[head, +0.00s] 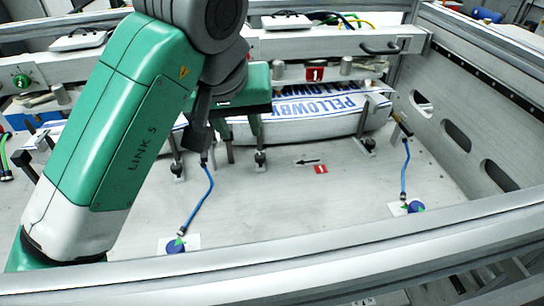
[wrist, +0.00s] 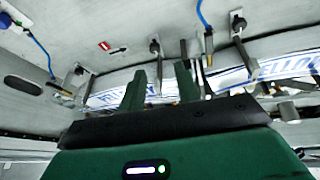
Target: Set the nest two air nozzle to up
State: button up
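My gripper (head: 242,140) hangs in front of the label stack with its two green fingers apart; in the wrist view (wrist: 160,85) nothing is held between them. One blue hose (head: 207,190) rises to a nozzle fitting (head: 204,161) just left of my gripper, partly hidden by dark arm parts. In the wrist view this hose (wrist: 204,14) runs to a slim upright fitting (wrist: 208,45), right of the fingers. A second nozzle (head: 402,125) stands tilted at the stack's right end. I cannot tell which nozzle belongs to nest two.
A label stack (head: 345,105) lies along the rear rail, with several posts (head: 260,157) before it. The plate's middle front (head: 300,205) is clear. A frame bar (head: 300,244) crosses the front.

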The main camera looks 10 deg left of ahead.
jog(key=n+y, duration=0.1)
jog(key=y, duration=0.1)
send_near(204, 156)
jog(key=w, duration=0.1)
jog(key=shift+g, duration=0.3)
jog(key=b+x, duration=0.1)
jog(key=x, duration=0.6)
jog(key=shift+w+a+f, duration=0.2)
jog(key=shift+w, duration=0.05)
jog(key=shift+b, duration=0.3)
grip_shut()
